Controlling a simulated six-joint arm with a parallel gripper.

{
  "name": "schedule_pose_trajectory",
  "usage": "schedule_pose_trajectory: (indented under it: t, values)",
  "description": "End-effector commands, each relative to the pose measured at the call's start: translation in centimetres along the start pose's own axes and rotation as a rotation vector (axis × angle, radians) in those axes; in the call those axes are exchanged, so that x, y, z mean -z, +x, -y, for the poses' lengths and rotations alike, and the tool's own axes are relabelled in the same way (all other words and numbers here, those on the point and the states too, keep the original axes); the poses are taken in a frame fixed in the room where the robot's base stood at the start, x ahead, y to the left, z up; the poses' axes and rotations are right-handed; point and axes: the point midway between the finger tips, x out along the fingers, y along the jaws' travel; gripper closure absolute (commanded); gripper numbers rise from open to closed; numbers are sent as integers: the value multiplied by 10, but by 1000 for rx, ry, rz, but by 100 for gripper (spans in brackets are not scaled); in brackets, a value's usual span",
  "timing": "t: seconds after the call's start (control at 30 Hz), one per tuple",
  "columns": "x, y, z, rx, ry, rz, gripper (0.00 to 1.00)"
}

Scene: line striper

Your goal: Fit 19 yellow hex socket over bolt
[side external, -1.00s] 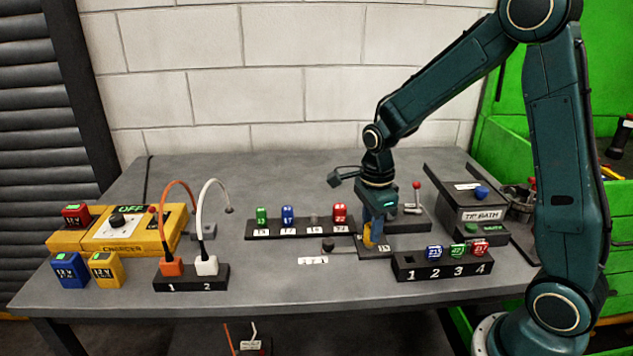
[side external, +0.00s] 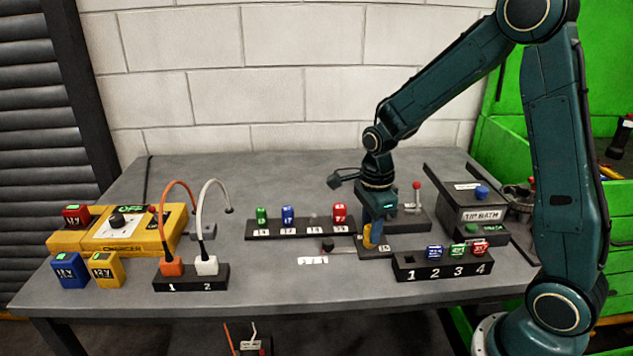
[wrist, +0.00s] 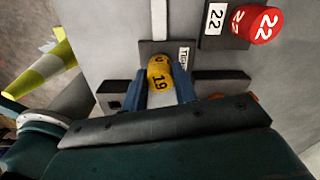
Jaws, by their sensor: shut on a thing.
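My gripper (side external: 373,228) points down over a small dark block (side external: 377,253) in the middle right of the table. It is shut on the yellow socket (side external: 368,238), which shows as a yellow cylinder low between the fingers. In the wrist view the yellow socket (wrist: 159,76) reads 19 and sits between the blue fingers (wrist: 160,96), over a dark plate (wrist: 185,49). The bolt is hidden, so I cannot tell whether the socket is around it.
A rack (side external: 300,235) with green, blue and red sockets stands behind left. A black rack (side external: 445,272) numbered 1 to 4 is close at front right. A red-knobbed lever (side external: 416,187) and the tip bath box (side external: 470,200) stand at the right.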

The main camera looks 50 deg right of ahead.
Motion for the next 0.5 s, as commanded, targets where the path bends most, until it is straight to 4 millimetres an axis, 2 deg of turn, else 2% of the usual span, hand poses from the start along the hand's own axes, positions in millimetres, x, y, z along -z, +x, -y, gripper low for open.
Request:
schedule_pose_trajectory:
  t: [0.5]
  values:
    - [0,7,0,-1,0,0,92]
